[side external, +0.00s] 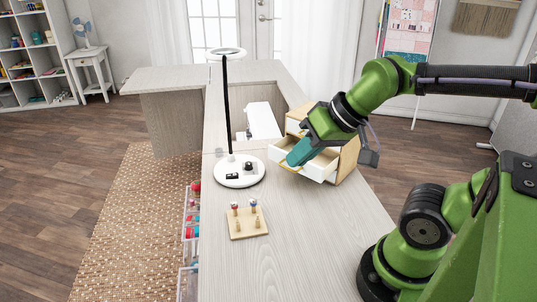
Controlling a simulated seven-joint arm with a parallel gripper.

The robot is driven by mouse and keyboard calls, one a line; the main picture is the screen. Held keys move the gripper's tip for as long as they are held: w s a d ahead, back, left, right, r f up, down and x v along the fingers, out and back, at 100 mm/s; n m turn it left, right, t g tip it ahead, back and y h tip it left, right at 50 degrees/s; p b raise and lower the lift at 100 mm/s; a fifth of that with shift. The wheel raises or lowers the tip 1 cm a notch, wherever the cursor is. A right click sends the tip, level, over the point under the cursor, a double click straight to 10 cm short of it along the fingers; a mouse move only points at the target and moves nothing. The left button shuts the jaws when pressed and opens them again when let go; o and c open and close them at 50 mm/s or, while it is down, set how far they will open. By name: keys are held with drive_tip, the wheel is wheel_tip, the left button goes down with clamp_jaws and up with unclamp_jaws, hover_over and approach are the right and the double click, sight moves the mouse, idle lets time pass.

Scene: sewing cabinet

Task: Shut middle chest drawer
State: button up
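A small wooden chest (349,157) with white drawers stands on the pale wood table. One drawer (318,168) is pulled out toward the left, showing its white inside. The gripper and arm hide part of the chest, so I cannot tell for sure which level this drawer is. My gripper (292,163) reaches down from the right, with its teal fingers at the front left of the open drawer. Whether the fingers touch the drawer is too small to tell, and their gap does not show.
A white round lamp base (238,171) with a black pole stands left of the chest. A wooden spool stand (247,221) is nearer the camera. A white sewing machine (262,120) is behind. The table (300,250) is clear at the front right.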

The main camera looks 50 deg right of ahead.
drive_tip(key=shift+w+f+n+g, duration=0.2)
drive_tip(key=shift+w+f+g, duration=0.2)
drive_tip(key=shift+w, duration=0.25)
drive_tip(key=shift+w+f+n+g, duration=0.2)
drive_tip(key=shift+w+f+g, duration=0.2)
drive_tip(key=shift+w, duration=0.2)
clamp_jaws()
drive_tip(key=w+d+f+n+g+h, duration=0.1)
drive_tip(key=w+d+n+g+h, duration=0.3)
drive_tip(key=n, duration=0.6)
drive_tip(key=w+d+f+n+g+h, duration=0.1)
drive_tip(key=w+d+f+n+g, duration=0.1)
drive_tip(key=w+n, duration=0.65)
drive_tip(key=s+d+f+n, duration=0.2)
drive_tip(key=d+f, duration=0.4)
drive_tip(key=f, duration=0.4)
drive_tip(key=shift+s+d, duration=0.3)
drive_tip(key=shift+f, duration=0.1)
